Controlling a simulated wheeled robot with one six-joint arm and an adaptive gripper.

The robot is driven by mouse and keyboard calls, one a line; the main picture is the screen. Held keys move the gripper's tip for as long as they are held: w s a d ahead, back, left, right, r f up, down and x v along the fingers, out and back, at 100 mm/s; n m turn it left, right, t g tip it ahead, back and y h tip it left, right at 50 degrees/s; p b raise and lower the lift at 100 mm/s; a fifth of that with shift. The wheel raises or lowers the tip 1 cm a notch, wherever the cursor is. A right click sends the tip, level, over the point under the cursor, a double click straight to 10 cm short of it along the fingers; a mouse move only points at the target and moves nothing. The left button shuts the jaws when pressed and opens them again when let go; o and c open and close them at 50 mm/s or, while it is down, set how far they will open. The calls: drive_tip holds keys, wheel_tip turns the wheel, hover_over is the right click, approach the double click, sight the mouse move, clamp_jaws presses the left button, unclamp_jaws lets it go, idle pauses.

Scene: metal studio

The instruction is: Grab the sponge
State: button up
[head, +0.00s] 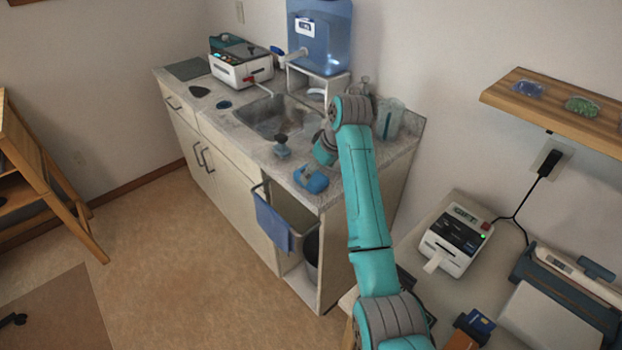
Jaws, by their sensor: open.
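A small blue object (311,179), which looks like the sponge, lies on the grey speckled counter near its front edge, right of the sink. Its exact shape is hard to make out at this size. My arm reaches up from the bottom of the view and bends over the counter. My gripper (324,151) is at its end, just above and slightly right of the blue object in the picture. It is open, but its fingers are small and partly hidden by the wrist. I cannot tell how high it is above the counter.
A dark-topped knob-like item (282,147) stands left of the blue object, by the sink (270,115). A clear container (390,119) stands behind my arm. A blue towel (273,222) hangs on the cabinet front. A water jug (320,35) stands at the back.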

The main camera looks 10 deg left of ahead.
sight(313, 175)
drive_tip(key=x, duration=0.4)
drive_tip(key=shift+w+a, duration=0.2)
drive_tip(key=shift+a, duration=0.05)
drive_tip(key=shift+r, duration=0.1)
drive_tip(key=c, duration=1)
drive_tip(key=shift+o, duration=0.2)
drive_tip(key=shift+r, duration=0.1)
